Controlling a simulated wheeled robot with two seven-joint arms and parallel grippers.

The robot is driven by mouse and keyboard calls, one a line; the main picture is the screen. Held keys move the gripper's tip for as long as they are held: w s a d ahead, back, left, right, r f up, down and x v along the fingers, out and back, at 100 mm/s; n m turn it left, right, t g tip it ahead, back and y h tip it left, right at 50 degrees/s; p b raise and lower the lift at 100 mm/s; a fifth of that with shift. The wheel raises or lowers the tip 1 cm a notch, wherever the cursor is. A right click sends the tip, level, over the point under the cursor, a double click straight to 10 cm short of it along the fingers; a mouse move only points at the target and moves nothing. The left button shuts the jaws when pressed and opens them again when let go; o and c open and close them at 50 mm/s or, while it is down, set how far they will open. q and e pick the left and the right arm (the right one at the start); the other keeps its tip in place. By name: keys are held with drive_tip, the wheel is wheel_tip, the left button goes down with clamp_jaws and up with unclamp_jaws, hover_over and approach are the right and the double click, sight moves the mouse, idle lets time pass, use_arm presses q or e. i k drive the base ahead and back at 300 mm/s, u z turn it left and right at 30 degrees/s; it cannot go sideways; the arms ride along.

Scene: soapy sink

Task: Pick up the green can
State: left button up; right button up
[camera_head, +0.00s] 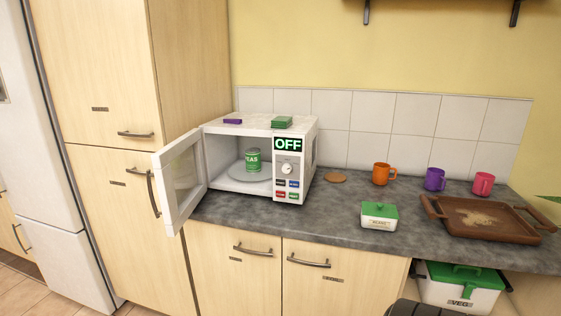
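The green can (253,160), labelled as peas, stands upright on the round plate (238,175) inside the white microwave (225,142). The microwave door (183,180) is swung open to the left, and its display reads OFF. The can is in the right part of the cavity, close to the control panel (289,172). Neither of my grippers shows in the head view.
A purple block (232,121) and a green block (282,122) lie on the microwave. Right along the counter (335,222) are a coaster (335,178), orange mug (381,174), green-lidded box (379,215), purple mug (434,179), pink mug (482,184) and brown tray (436,209).

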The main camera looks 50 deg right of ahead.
sight(254, 160)
drive_tip(key=z, duration=2.1)
